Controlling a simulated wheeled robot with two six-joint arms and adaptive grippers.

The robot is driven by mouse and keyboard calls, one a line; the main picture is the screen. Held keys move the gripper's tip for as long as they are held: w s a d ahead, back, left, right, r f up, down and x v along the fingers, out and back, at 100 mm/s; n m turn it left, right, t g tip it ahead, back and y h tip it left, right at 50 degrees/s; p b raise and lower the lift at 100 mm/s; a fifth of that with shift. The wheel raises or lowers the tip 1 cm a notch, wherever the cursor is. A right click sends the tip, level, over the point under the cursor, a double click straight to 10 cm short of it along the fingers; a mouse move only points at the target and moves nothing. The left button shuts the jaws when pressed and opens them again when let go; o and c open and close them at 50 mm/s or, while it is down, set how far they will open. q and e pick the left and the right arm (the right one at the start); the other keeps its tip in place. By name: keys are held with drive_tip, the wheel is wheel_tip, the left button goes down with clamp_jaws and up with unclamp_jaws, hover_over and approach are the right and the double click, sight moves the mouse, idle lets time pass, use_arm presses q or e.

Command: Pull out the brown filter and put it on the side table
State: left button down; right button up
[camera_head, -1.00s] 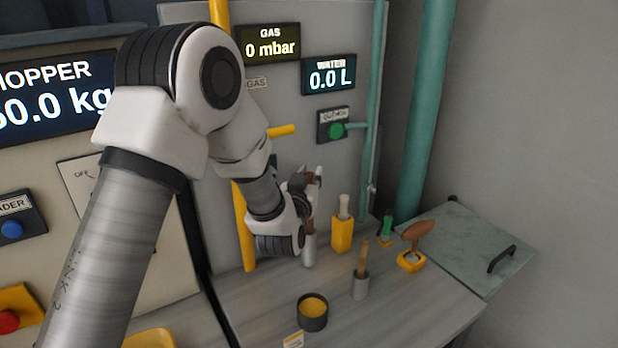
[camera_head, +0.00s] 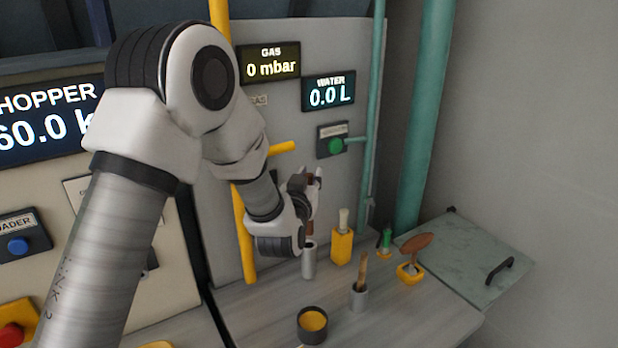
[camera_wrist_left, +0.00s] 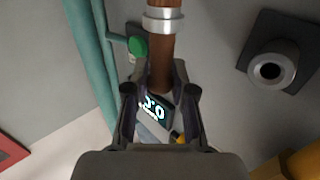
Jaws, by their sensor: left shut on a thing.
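My left gripper (camera_head: 309,192) is shut on a brown cylinder, which I take as the brown filter (camera_head: 311,211). It stands roughly upright in the jaws, above a grey cylindrical holder (camera_head: 309,262). Whether its lower end is clear of the holder I cannot tell. In the left wrist view the brown filter (camera_wrist_left: 161,48) sits between the fingers of the left gripper (camera_wrist_left: 160,88), with a silver ring around it. The side table appears to be the grey bench top (camera_head: 400,318) below. My right gripper is not in view.
On the bench stand a yellow holder with a brush (camera_head: 342,245), a grey cup with a wooden handle (camera_head: 359,298), a round tin (camera_head: 312,325) and a brown-topped tool (camera_head: 411,260). A handled plate (camera_head: 470,255) lies at the right. The wall panel is close behind.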

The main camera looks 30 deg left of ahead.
use_arm(q)
drive_tip(key=shift+r, duration=0.1)
drive_tip(key=shift+r+p, duration=1.3)
drive_tip(key=shift+r, duration=0.7)
drive_tip(key=shift+f, duration=0.1)
